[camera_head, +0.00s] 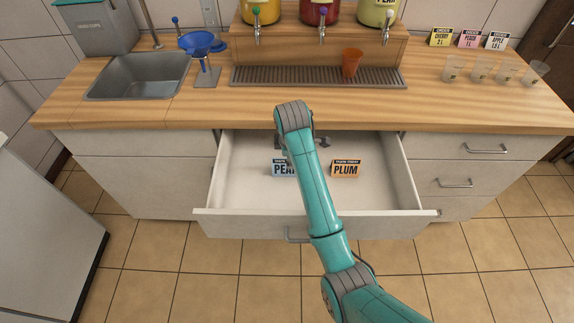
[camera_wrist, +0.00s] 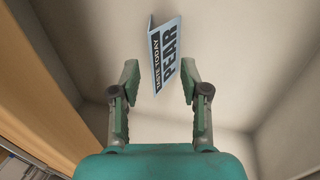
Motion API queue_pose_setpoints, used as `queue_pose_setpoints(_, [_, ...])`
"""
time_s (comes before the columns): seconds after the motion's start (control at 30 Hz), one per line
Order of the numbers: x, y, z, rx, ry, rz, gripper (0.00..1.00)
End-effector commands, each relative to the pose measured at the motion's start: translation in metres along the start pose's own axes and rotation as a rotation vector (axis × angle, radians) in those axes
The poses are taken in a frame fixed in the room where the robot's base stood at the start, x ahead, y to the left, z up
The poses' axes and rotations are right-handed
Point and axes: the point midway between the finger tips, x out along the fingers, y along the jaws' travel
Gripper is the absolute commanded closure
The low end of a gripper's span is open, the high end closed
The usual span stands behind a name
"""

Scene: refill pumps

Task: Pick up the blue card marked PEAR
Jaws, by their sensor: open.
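The blue PEAR card (camera_head: 282,169) stands in the open drawer (camera_head: 386,190), partly hidden behind my arm in the head view. In the wrist view the PEAR card (camera_wrist: 166,56) lies beyond my fingertips, lined up with the gap between them, its lettering turned sideways. My gripper (camera_wrist: 160,75) is open and empty. In the head view it is mostly hidden behind my arm over the drawer.
An orange PLUM card (camera_head: 346,169) stands to the right of the PEAR card. The drawer's front panel (camera_head: 250,222) and side walls surround both cards. Above are the wooden counter (camera_head: 200,115), an orange cup (camera_head: 351,63), a drip tray (camera_head: 270,77) and a sink (camera_head: 140,77).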

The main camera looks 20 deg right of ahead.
Motion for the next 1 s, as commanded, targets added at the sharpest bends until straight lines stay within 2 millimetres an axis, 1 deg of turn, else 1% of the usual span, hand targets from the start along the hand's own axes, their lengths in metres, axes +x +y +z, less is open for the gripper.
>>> queue_pose_setpoints(0.2, [0.03,0.005,0.003,0.0,-0.001,-0.003,0.55])
queue_pose_setpoints(0.3, [0.041,0.005,0.003,0.0,0.0,-0.002,0.55])
queue_pose_setpoints(0.43, [0.047,0.005,0.002,0.0,0.0,-0.001,0.55])
queue_pose_setpoints(0.63, [0.047,0.005,0.002,0.0,0.001,0.0,0.55])
queue_pose_setpoints(0.67, [0.047,0.005,0.002,0.0,0.001,0.0,0.62])
queue_pose_setpoints(0.7, [0.047,0.005,0.002,0.0,0.001,0.0,0.72])
queue_pose_setpoints(0.77, [0.047,0.005,0.002,0.0,0.001,0.0,0.85])
queue_pose_setpoints(0.8, [0.047,0.005,0.002,0.0,0.001,0.0,0.9])
queue_pose_setpoints(1.0, [0.047,0.005,0.002,0.0,0.001,0.0,0.9])
